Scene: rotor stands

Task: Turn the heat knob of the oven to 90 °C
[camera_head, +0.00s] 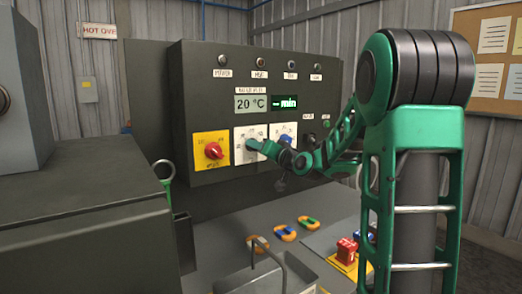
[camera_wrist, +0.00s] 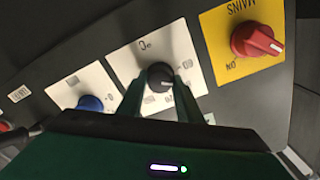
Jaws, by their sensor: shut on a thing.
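The dark heat knob (camera_wrist: 159,75) sits on a white dial plate (camera_wrist: 185,50) of the oven panel (camera_head: 223,78). In the wrist view my gripper (camera_wrist: 160,84) has one finger on each side of the knob and is shut on it. In the head view my gripper (camera_head: 254,145) reaches the white plate (camera_head: 241,133) from the right and mostly hides the knob. The temperature display (camera_head: 250,103) reads 20 °C. The knob's exact pointer setting is too small to read.
A red mains knob (camera_head: 213,150) on a yellow plate (camera_head: 199,138) is left of the heat knob. A blue knob (camera_head: 286,140) is close on the right, near my gripper. Below stand a metal bin (camera_head: 241,284), orange-rimmed items (camera_head: 284,233) and a red block (camera_head: 347,250).

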